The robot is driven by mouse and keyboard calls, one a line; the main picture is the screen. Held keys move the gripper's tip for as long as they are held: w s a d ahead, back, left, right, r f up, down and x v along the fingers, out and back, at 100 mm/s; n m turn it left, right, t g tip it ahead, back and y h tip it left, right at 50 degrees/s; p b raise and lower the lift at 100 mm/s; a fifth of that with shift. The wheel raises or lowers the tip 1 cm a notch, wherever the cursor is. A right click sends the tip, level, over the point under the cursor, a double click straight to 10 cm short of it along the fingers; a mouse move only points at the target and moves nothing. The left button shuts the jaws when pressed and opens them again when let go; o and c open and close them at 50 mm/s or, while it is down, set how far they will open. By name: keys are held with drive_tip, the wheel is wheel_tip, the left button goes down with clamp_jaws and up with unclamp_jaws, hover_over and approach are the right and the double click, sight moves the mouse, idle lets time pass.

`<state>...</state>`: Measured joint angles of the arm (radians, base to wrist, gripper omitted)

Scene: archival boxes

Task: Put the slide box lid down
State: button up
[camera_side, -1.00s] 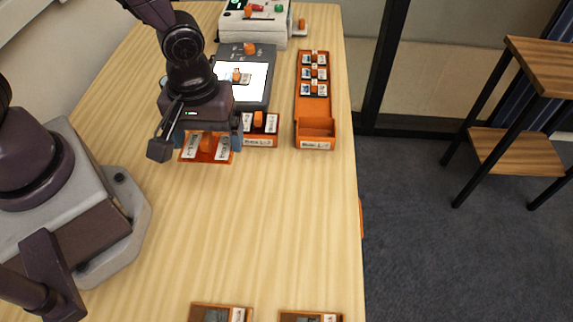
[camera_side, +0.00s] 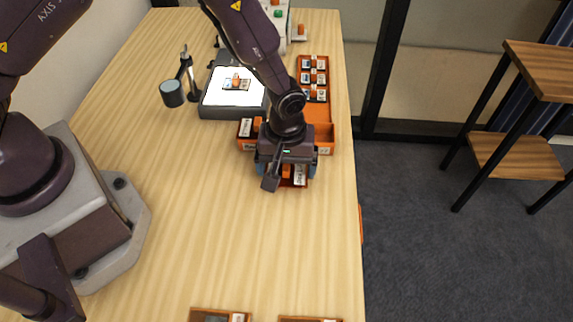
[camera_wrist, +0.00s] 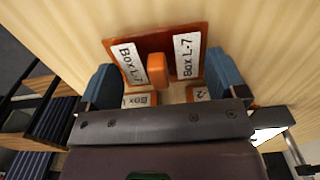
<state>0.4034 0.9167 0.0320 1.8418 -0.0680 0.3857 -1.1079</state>
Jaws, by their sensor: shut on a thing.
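The slide box lid (camera_wrist: 152,42) is a flat dark red-orange plate with two white "Box L-7" labels and an orange knob (camera_wrist: 157,70). My gripper (camera_wrist: 160,88) is shut on it, with a blue finger at each side. In the side view, my gripper (camera_side: 287,172) holds the lid (camera_side: 300,180) in front of the orange boxes; its height above the table is hard to judge. An orange slide box (camera_side: 318,106) with several slides at its far end stands behind my gripper, its near part hidden. Another orange box with labels (camera_side: 247,136) is to its left, partly covered by my gripper.
A lit light panel (camera_side: 232,88) with a slide on it is behind the boxes. A small stand with a round head (camera_side: 172,94) is left of it. Two brown-orange boxes (camera_side: 220,315) (camera_side: 310,319) show at the bottom edge. The table (camera_side: 230,240) between is clear.

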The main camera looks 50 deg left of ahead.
drive_tip(key=shift+f, duration=0.35)
drive_tip(key=shift+f, duration=0.1)
drive_tip(key=o, duration=0.6)
